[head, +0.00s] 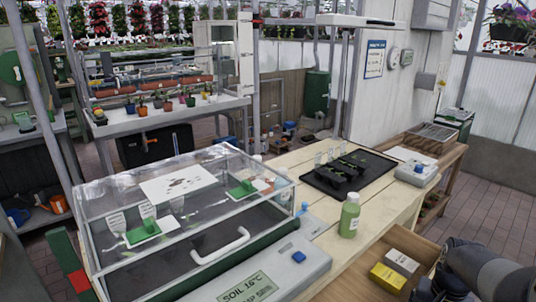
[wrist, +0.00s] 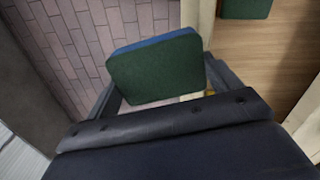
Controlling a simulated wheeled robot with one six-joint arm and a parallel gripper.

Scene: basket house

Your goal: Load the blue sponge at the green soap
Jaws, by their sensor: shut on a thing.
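A sponge (wrist: 155,70) with a dark green face and a blue edge is between the fingers of my gripper (wrist: 158,92) in the wrist view. My gripper is shut on it, and the sponge sits slightly tilted, with tiled floor behind it. In the head view my dark arm enters at the lower right, beside the open wooden drawer; the held sponge cannot be made out there. A green bottle (head: 349,214), probably the green soap, stands upright on the wooden bench, left of my arm and beyond the drawer.
A second green block (wrist: 245,8) lies on wood in the wrist view. The drawer (head: 428,247) holds a yellow block (head: 388,278) and a pale block (head: 402,262). A glass case (head: 185,215) and black tray (head: 375,162) flank the bottle; bare bench lies around it.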

